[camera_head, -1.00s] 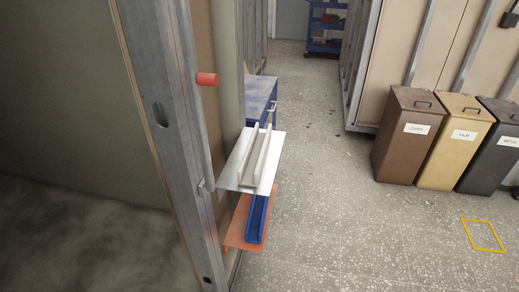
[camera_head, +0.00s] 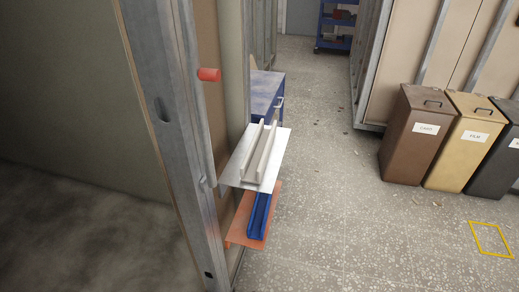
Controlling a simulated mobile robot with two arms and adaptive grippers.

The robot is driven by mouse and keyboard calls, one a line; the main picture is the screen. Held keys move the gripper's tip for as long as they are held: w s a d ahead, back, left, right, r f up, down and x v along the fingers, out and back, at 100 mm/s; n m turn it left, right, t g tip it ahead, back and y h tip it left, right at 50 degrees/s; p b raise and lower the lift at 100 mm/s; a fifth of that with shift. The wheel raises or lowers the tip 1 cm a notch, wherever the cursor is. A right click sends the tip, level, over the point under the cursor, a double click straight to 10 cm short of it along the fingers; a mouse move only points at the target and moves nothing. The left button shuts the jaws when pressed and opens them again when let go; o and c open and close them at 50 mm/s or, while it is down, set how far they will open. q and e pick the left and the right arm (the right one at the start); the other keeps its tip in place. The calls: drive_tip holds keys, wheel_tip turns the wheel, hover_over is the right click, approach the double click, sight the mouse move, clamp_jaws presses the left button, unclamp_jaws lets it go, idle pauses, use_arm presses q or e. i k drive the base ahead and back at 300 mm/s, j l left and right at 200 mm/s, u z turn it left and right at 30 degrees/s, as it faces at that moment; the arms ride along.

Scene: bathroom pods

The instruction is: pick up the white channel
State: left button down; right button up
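The white channel (camera_head: 257,163) is a long, pale U-shaped piece. It lies lengthwise on a white shelf plate (camera_head: 233,177) beside the wall frame, left of the picture's centre. A blue channel (camera_head: 259,216) lies below it on an orange shelf plate (camera_head: 238,234). Neither of my grippers shows in the head view.
Brown (camera_head: 413,135), tan (camera_head: 464,140) and dark bins stand at right. The speckled floor between is open.

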sight(252, 169)
drive_tip(key=u, duration=1.2)
drive_tip(key=l+u, duration=0.5)
drive_tip(key=i+l+u, duration=0.1)
drive_tip(key=l+u, duration=0.35)
drive_tip(key=k+l+u, duration=0.1)
drive_tip(key=l+u, duration=0.25)
drive_tip(key=u, duration=0.15)
drive_tip(key=k+l+u, duration=0.1)
drive_tip(key=l+u, duration=0.35)
